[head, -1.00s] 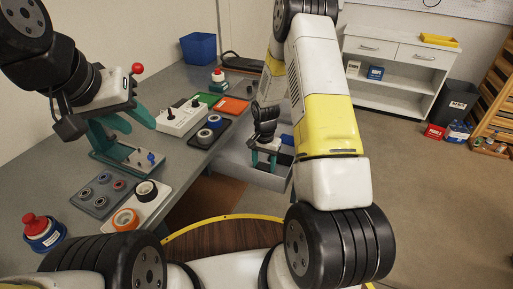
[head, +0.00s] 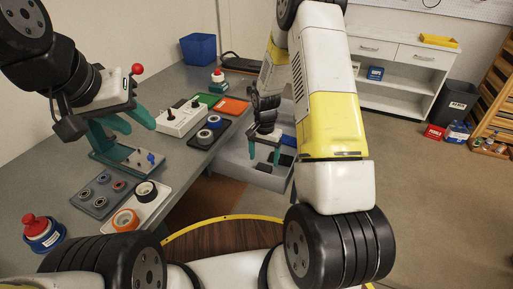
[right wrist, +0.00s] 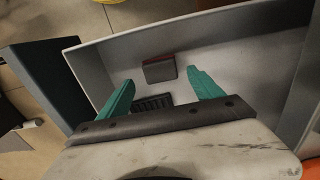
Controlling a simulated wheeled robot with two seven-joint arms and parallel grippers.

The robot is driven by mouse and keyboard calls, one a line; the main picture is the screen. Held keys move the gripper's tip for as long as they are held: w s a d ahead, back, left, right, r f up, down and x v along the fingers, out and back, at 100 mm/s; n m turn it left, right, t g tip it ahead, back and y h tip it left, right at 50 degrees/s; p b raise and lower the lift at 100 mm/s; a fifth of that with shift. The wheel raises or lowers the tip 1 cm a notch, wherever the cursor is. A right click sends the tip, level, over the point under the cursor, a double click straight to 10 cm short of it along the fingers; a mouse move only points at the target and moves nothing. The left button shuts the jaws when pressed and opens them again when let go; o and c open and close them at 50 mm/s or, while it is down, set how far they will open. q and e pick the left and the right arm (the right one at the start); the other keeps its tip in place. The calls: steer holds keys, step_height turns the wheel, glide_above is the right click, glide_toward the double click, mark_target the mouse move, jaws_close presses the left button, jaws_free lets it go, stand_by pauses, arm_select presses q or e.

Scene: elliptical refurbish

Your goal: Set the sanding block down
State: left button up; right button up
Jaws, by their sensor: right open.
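A dark grey block with a reddish edge, which looks like the sanding block (right wrist: 159,69), lies on the pale floor of the open drawer (right wrist: 230,57) in the right wrist view. My right gripper (right wrist: 161,80) is open, its teal fingers apart on either side of the block and not touching it. In the head view my right gripper (head: 264,155) is low over the drawer (head: 238,166), fingers pointing down. My left gripper (head: 122,128) is open and empty above the workbench.
A dark ribbed item (right wrist: 152,102) lies in the drawer near the block, partly hidden by my gripper. The workbench (head: 190,165) holds a bearing tray (head: 103,194), tape rolls (head: 126,220), a switch box (head: 181,120) and a red-topped device (head: 42,232).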

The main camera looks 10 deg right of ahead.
step_height(320, 180, up, 7)
step_height(320, 180, up, 11)
steer(key=n+t, duration=0.1)
glide_above(264, 167)
steer(key=s, duration=0.2)
steer(key=s+r+n+t+y, duration=0.1)
steer(key=s+r+n+t, duration=0.1)
steer(key=s+r, duration=0.7)
steer(key=s+a+r+n+t, duration=0.1)
steer(key=s+r+n, duration=0.1)
steer(key=s+r, duration=0.2)
steer(key=s+a+r+n+t+y, duration=0.1)
steer(key=s+r, duration=0.3)
steer(key=s, duration=0.5)
steer(key=shift+a+r+n+t, duration=0.15)
steer(key=shift+r+n+t, duration=0.25)
steer(key=shift+n+t, duration=0.25)
steer(key=shift+s, duration=0.1)
